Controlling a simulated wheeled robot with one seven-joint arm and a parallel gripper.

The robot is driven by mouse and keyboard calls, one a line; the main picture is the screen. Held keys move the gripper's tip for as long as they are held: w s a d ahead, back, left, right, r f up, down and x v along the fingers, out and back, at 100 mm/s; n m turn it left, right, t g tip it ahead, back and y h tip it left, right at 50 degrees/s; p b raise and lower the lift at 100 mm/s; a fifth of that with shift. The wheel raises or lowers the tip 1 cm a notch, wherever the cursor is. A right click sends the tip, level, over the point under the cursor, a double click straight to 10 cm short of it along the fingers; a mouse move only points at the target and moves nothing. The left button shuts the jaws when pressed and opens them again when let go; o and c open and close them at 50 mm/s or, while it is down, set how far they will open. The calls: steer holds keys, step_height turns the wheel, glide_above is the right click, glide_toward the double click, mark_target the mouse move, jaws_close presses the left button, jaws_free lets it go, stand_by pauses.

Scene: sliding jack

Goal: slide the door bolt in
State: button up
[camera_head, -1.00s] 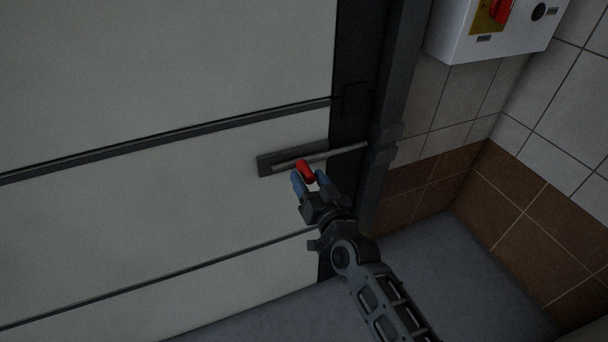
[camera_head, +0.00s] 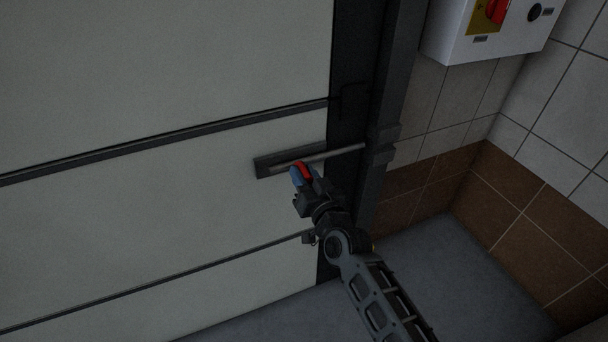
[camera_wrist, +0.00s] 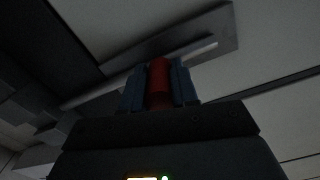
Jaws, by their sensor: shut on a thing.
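The door bolt is a grey metal rod (camera_head: 335,153) on a dark plate (camera_head: 264,167) fixed to the pale door (camera_head: 200,190). Its right end reaches the dark frame post (camera_head: 379,150). The bolt's red handle (camera_head: 305,171) sits between the blue fingers of my gripper (camera_head: 304,174), which is shut on it. In the wrist view the red handle (camera_wrist: 159,82) stands between both blue fingers (camera_wrist: 159,88), with the rod (camera_wrist: 203,54) and plate (camera_wrist: 226,22) behind. The fingers hide part of the handle.
A white box (camera_head: 480,30) with a red switch (camera_head: 497,10) hangs on the tiled wall (camera_head: 460,95) at upper right. Brown tiles (camera_head: 520,220) line the lower wall. The grey floor (camera_head: 440,270) is clear at lower right.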

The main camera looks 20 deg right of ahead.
jaws_close()
steer(key=shift+d+f+b, duration=0.2)
steer(key=shift+d+b, duration=0.05)
steer(key=shift+b, duration=0.3)
steer(key=shift+d+r+b, duration=0.2)
steer(key=shift+d+b, duration=2.3)
steer(key=shift+b, duration=0.25)
